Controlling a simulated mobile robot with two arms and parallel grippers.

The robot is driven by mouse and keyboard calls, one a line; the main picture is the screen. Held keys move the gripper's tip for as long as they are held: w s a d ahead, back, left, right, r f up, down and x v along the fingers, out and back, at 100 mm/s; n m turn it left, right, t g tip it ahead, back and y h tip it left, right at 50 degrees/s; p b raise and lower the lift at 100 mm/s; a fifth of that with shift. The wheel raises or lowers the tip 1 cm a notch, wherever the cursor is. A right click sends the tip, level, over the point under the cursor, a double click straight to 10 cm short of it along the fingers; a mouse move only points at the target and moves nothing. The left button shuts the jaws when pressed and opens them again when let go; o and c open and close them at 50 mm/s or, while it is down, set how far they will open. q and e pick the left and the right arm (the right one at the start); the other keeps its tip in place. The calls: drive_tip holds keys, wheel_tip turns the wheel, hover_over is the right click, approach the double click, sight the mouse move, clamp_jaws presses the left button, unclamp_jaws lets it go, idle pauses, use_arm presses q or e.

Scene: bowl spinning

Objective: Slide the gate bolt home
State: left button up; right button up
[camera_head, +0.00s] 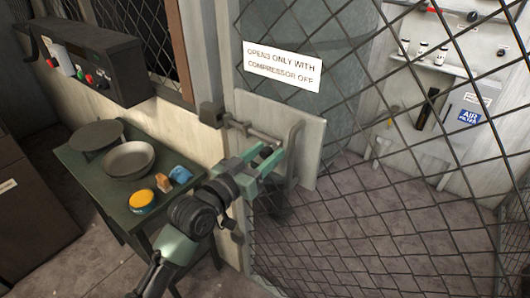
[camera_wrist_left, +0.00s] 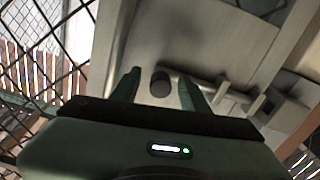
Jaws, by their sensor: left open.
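The mesh gate carries a pale metal plate (camera_head: 308,120) with a grey bolt (camera_head: 262,134) lying across it. A dark keeper block (camera_head: 211,115) sits on the post to the left of the bolt; I cannot tell whether the bolt's end is inside it. My left gripper (camera_head: 270,158) is open just below the bolt, in front of the plate. In the left wrist view, a dark round knob (camera_wrist_left: 160,86) shows between the spread fingers (camera_wrist_left: 160,88), with no clear contact. The fingers partly hide the bolt's handle in the head view. My right gripper is not in view.
A curved grey handle (camera_head: 293,150) stands right beside the left gripper. A green table (camera_head: 88,168) at left holds bowls, a yellow tin (camera_head: 141,201) and sponges. A control box (camera_head: 115,65) hangs above it.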

use_arm(q)
clamp_jaws()
drive_tip(key=shift+a, duration=0.1)
idle(1.2)
